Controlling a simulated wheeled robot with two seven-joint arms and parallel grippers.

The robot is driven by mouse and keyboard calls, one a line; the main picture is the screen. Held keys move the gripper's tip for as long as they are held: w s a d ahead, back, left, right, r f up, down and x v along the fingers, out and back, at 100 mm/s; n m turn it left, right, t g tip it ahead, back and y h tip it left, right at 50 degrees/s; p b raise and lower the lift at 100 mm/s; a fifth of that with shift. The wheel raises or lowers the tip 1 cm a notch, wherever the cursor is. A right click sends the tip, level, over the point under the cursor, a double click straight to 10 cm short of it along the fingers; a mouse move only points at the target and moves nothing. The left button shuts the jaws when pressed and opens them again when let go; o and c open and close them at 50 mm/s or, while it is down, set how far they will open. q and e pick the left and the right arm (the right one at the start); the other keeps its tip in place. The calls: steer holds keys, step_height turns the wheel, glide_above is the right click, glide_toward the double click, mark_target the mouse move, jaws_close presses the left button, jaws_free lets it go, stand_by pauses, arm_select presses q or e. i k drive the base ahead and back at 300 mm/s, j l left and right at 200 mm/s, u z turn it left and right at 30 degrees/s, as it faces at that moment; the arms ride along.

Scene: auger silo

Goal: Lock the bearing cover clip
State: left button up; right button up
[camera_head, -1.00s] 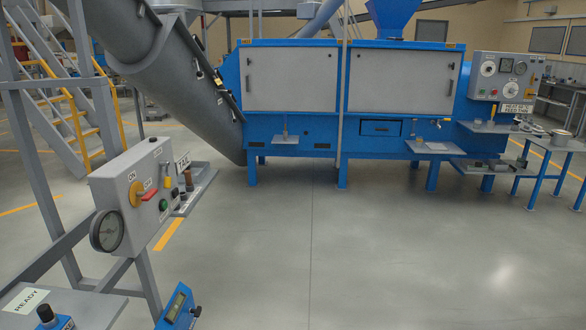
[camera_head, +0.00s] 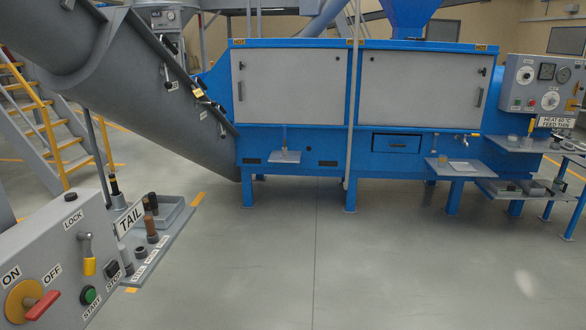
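Neither of my grippers is in view. The grey inclined auger tube (camera_head: 95,75) comes down from the upper left to the blue machine. Along its right edge are several small dark latches or clips (camera_head: 167,78), and a small yellow tag (camera_head: 198,93) hangs beside them. I cannot tell which of these, if any, is the bearing cover clip, nor whether any is locked. A shelf by the tube's foot with a TAIL sign (camera_head: 130,217) carries several small upright posts (camera_head: 151,204), too small to tell apart.
A grey control box (camera_head: 60,265) with a red-handled ON/OFF switch (camera_head: 38,308) stands close at the lower left. The blue machine (camera_head: 300,140) spans the back, with small shelves (camera_head: 460,168) jutting out. A gauge panel (camera_head: 540,85) is at right. The middle floor is clear.

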mark_target(197, 79)
steer(key=i+l+u, duration=0.2)
steer(key=i+u, duration=0.15)
steer(key=i, duration=0.3)
steer(key=i+l+u, duration=0.3)
steer(key=i, duration=0.4)
steer(key=i+l+u, duration=0.35)
steer(key=i+l, duration=0.25)
steer(key=i+l+u, duration=0.25)
steer(key=i, duration=0.4)
steer(key=i+l+u, duration=0.25)
steer(key=i+l, duration=0.2)
steer(key=i, duration=0.2)
steer(key=i+l+u, duration=0.2)
steer(key=i+l, duration=0.35)
